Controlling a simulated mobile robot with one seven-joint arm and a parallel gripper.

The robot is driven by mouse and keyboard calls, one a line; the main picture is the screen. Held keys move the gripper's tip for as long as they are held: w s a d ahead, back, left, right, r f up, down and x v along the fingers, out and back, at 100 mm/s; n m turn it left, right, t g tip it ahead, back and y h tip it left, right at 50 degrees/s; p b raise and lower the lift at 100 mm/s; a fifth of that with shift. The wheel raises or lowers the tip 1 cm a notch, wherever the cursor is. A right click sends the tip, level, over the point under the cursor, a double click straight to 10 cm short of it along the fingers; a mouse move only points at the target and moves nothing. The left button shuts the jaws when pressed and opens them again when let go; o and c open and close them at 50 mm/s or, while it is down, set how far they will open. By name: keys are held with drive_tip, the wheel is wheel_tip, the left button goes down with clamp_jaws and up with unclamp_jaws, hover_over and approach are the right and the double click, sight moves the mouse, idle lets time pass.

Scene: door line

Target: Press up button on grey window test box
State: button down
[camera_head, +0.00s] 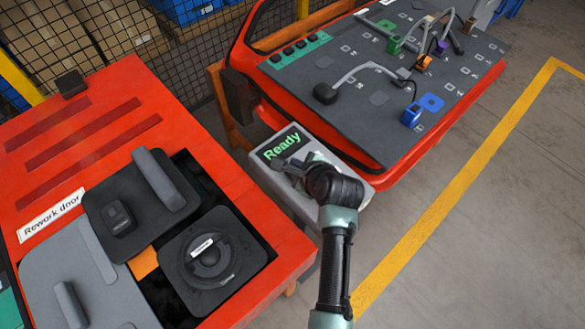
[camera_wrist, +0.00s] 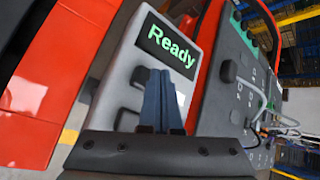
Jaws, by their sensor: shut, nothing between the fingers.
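The grey window test box (camera_head: 262,178) stands between the red rework door and the red door with the dark panel. Its screen (camera_head: 283,145) reads "Ready" in green. In the wrist view the box (camera_wrist: 118,73) fills the middle, with the screen (camera_wrist: 170,45) at its upper part. A dark button (camera_wrist: 140,77) shows below the screen, and another dark button (camera_wrist: 126,119) lies lower, both beside my fingers. Their markings are not readable. My gripper (camera_head: 293,166) is shut and empty over the box face; it also shows in the wrist view (camera_wrist: 163,73). I cannot tell whether it touches.
The red rework door (camera_head: 95,130) with black and grey parts lies left. The dark panel (camera_head: 375,110) with cables and coloured connectors lies upper right. A yellow floor line (camera_head: 450,200) crosses the open floor at right. A mesh fence (camera_head: 110,35) stands behind.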

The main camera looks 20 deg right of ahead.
drive_tip(key=shift+f, duration=0.1)
idle(0.7)
drive_tip(key=shift+f, duration=0.35)
